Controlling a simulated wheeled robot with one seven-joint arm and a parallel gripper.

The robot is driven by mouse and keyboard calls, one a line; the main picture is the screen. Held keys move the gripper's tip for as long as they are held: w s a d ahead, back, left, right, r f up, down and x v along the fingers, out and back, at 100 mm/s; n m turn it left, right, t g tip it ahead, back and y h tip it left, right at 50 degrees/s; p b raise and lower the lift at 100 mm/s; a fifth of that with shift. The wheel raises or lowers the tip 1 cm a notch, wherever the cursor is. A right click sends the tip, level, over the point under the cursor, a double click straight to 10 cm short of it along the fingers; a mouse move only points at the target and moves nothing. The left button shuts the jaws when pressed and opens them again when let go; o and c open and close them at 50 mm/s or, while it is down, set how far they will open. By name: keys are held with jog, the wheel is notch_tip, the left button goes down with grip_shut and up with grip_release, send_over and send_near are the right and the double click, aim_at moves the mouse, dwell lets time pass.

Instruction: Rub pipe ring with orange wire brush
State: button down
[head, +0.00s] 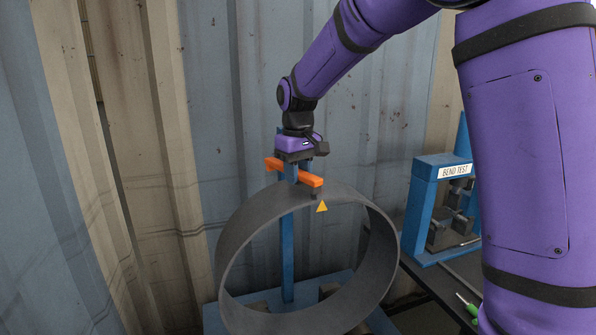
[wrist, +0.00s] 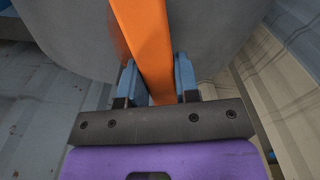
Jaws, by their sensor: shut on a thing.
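The pipe ring (head: 236,240) is a wide grey band standing on edge on a blue stand (head: 287,255). A small yellow triangle marks its near rim at the top. The orange wire brush (head: 308,179) is at the top of the ring, its handle slanting across my gripper (head: 291,172). In the wrist view the orange handle (wrist: 146,45) runs between the two blue fingers of my gripper (wrist: 155,85), which is shut on it. The grey ring surface (wrist: 80,35) lies behind the handle. Whether the bristles touch the ring cannot be told.
A corrugated blue and beige metal wall (head: 225,100) stands close behind the ring. To the right, a blue frame labelled BEND TEST (head: 425,205) stands on a dark bench. A green-handled tool (head: 467,304) lies near the bench's front.

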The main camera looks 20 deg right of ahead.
jog(key=shift+f, duration=0.5)
jog(key=shift+d, duration=0.1)
